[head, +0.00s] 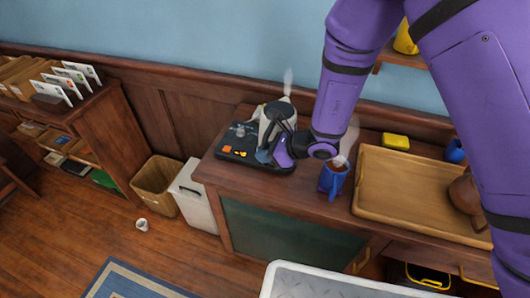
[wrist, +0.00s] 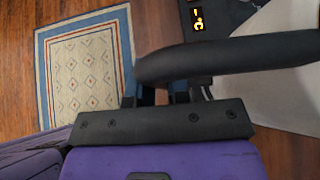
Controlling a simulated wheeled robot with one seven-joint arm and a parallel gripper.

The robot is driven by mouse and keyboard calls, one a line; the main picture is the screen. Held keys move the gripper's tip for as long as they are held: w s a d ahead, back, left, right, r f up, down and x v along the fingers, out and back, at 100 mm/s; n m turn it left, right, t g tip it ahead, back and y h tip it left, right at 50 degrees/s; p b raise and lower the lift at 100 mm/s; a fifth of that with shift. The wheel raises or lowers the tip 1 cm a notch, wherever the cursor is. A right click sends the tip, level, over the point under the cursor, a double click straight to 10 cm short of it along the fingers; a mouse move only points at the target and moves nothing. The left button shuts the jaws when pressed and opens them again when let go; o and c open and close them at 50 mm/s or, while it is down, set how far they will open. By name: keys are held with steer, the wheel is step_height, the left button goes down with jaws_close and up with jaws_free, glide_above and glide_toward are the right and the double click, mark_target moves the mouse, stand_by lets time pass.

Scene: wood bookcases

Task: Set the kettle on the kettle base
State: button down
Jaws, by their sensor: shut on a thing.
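The kettle (head: 272,113) is pale grey with a dark handle, and stands roughly upright at the back left of the wooden cabinet. My gripper (head: 264,156) is shut on the kettle's handle. In the wrist view, the black handle (wrist: 230,61) crosses between my blue fingers (wrist: 158,94), with the pale kettle body (wrist: 275,65) at right. The black kettle base (head: 233,157) has lit orange marks and a small grey part on top. The kettle is over or beside its right part; my gripper hides the kettle's bottom, so I cannot tell whether they touch.
A blue mug (head: 333,180) steams right of my gripper. A wooden tray (head: 373,195) holds a brown pot (head: 464,194). A yellow block (head: 395,141) lies behind the tray. A bin (head: 195,197) and a basket (head: 153,181) stand left of the cabinet. A cup (head: 142,225) lies on the floor.

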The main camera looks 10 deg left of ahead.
steer(key=shift+f, duration=0.5)
steer(key=c, duration=1.4)
jaws_free()
steer(key=shift+f, duration=0.1)
steer(key=shift+v, duration=5.55)
